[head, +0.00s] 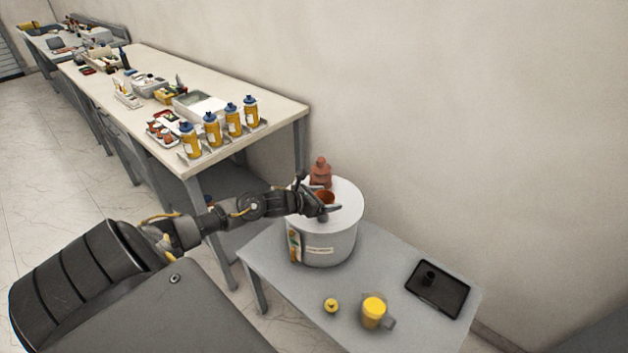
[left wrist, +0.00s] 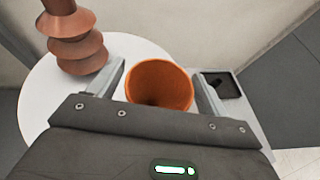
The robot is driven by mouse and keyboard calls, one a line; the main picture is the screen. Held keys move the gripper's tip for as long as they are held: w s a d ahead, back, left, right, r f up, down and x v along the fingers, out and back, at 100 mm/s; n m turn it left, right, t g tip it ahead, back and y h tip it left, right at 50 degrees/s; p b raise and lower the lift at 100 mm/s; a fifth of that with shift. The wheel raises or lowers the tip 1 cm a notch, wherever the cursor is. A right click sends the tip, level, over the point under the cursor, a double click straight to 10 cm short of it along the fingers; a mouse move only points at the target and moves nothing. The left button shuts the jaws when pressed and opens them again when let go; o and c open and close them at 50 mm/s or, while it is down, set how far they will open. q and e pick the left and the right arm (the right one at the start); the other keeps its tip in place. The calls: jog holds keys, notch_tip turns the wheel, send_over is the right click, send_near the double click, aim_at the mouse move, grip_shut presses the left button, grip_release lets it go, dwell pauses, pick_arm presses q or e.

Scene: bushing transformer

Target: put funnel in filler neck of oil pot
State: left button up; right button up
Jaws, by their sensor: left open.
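The orange funnel (head: 326,196) is over the top of the white round oil pot (head: 335,245), mouth up. In the left wrist view the funnel (left wrist: 158,86) lies between the two fingers of my left gripper (left wrist: 160,80), with a gap showing on each side. My left gripper (head: 318,200) is open around it, low over the pot's lid. The filler neck is hidden, so I cannot tell how deep the funnel sits in it. My right gripper is not in view.
A brown ribbed bushing (head: 320,172) stands on the lid behind the funnel. The grey table (head: 400,262) holds a yellow-filled jug (head: 374,311), a small yellow cap (head: 331,305) and a black tray (head: 440,290). A long bench (head: 280,100) with several bottles stands at the left.

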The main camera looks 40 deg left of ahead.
pick_arm(q)
jog(key=b+v, duration=0.1)
jog(key=v, duration=1.1)
jog(key=shift+b, duration=0.4)
jog(key=shift+f, duration=0.1)
jog(key=s+a+f+n+g+y, duration=0.2)
jog(key=s+f+n, duration=0.4)
jog(key=f, duration=0.5)
jog(key=s+a+f+n+g+y, duration=0.1)
jog(key=s+f+n, duration=0.3)
jog(key=f+n, duration=0.55)
jog(key=s+a+f+n+g+y, duration=0.2)
jog(key=s+f+n, duration=0.3)
jog(key=f, duration=0.7)
jog(key=s+d+f+n+g, duration=0.3)
jog(key=s+d+f+n, duration=0.45)
jog(key=s+f, duration=0.35)
jog(key=s+d+f+n+g+h, duration=0.1)
jog(key=s+d+f+n, duration=0.3)
jog(key=s+d, duration=0.4)
jog(key=s+d+f+n+g, duration=0.3)
jog(key=s+d+f+n, duration=0.1)
jog(key=s+d, duration=0.5)
jog(key=shift+d+f+h, duration=0.4)
jog(key=shift+d+f, duration=0.1)
jog(key=shift+d, duration=0.15)
